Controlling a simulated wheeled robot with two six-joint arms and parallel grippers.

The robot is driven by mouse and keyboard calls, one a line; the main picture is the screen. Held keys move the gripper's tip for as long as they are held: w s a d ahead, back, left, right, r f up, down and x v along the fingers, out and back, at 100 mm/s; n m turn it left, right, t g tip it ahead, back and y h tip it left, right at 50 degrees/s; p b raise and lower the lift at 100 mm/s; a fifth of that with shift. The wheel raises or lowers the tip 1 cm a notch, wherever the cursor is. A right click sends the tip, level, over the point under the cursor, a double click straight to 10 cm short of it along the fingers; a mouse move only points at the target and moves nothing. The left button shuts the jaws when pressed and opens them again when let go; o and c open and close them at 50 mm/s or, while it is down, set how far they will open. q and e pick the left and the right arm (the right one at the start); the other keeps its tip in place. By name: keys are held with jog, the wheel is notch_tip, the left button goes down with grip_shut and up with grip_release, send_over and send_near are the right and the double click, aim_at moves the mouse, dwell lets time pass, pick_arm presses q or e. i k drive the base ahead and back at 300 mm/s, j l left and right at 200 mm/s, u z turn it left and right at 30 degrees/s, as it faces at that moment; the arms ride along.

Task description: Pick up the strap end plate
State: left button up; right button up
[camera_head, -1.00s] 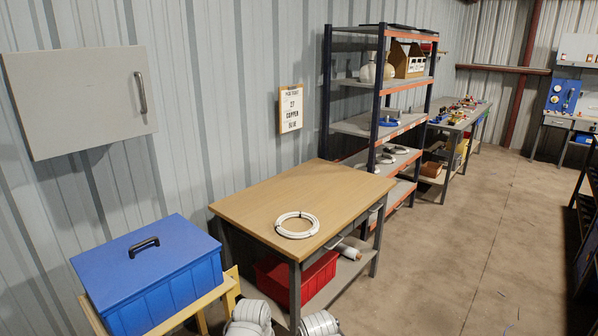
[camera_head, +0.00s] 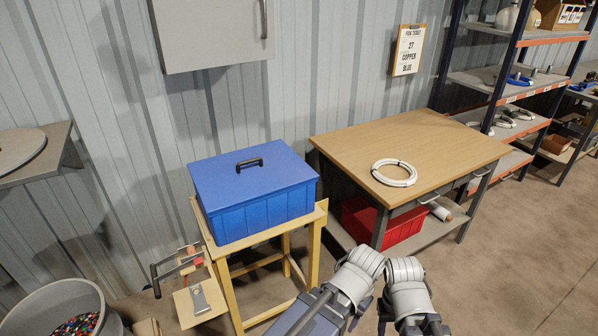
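I cannot clearly make out a strap end plate. A small flat grey metal piece (camera_head: 201,302) lies on a pale wooden board (camera_head: 186,315) at the lower left, in front of the wooden stand; it may be the plate, but it is too small to be sure. Only links of my two arms show at the bottom centre.
A blue lidded box (camera_head: 255,190) stands on a wooden stand (camera_head: 232,292). A crank-like metal handle (camera_head: 165,275) is beside it. A bin of coloured granules (camera_head: 55,305) is at lower left. A workbench (camera_head: 440,135) carries a white cable coil (camera_head: 394,173). Floor is clear at right.

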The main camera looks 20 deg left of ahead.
aim_at(201, 305)
jog(key=u, duration=1.7)
